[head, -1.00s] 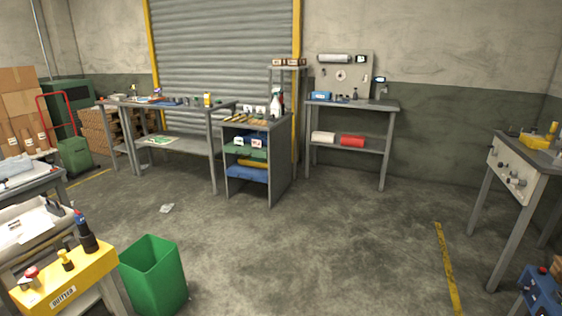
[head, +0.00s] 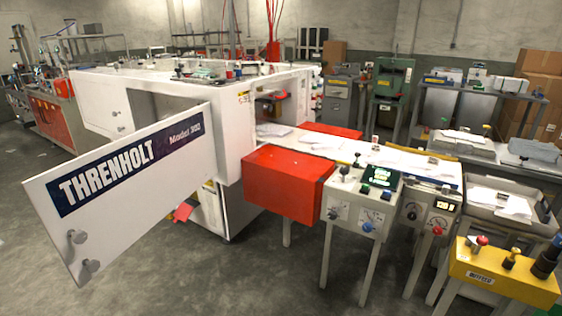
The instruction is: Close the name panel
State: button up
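My gripper is not in view.
A red box (head: 287,183) juts out beside the panel's machine end. Control stands (head: 360,210) and a yellow stand (head: 503,268) fill the right. A red tag (head: 183,212) hangs below the panel. The concrete floor (head: 190,285) in front is clear.

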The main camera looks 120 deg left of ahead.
aim_at(115, 192)
jog(key=u, duration=4.25)
jog(key=i, duration=1)
jog(key=z, duration=0.4)
jog(key=k, duration=0.85)
jog(key=u, duration=0.7)
